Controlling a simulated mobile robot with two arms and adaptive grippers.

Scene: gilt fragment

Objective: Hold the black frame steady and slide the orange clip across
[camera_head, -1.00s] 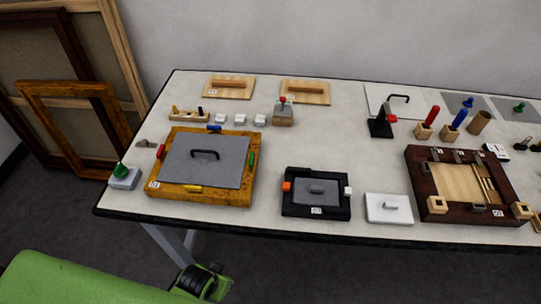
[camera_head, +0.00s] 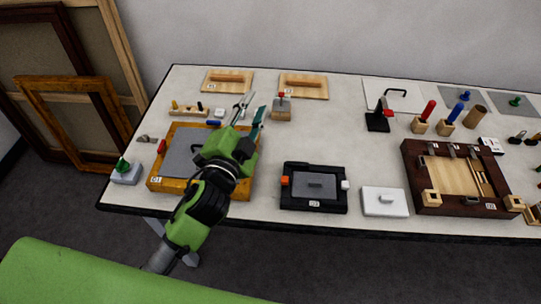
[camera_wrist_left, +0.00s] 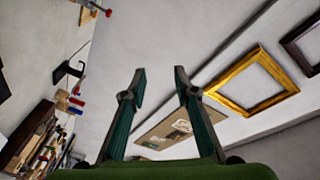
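The black frame (camera_head: 315,207) lies flat on the table near its front edge, with a grey panel and a small handle inside. The orange clip (camera_head: 285,181) sits on the frame's left side. A white clip (camera_head: 345,185) sits on its right side. My left gripper (camera_head: 254,108) is raised over the gilt frame, left of the black frame and apart from it. Its fingers are spread and empty; they also show apart in the left wrist view (camera_wrist_left: 159,75). My right gripper is in neither view.
The gilt frame (camera_head: 159,185) with a grey panel is partly hidden behind my left arm. A white block with a handle (camera_head: 384,201) and a dark brown frame (camera_head: 412,170) stand to the right. Bare table lies behind the black frame.

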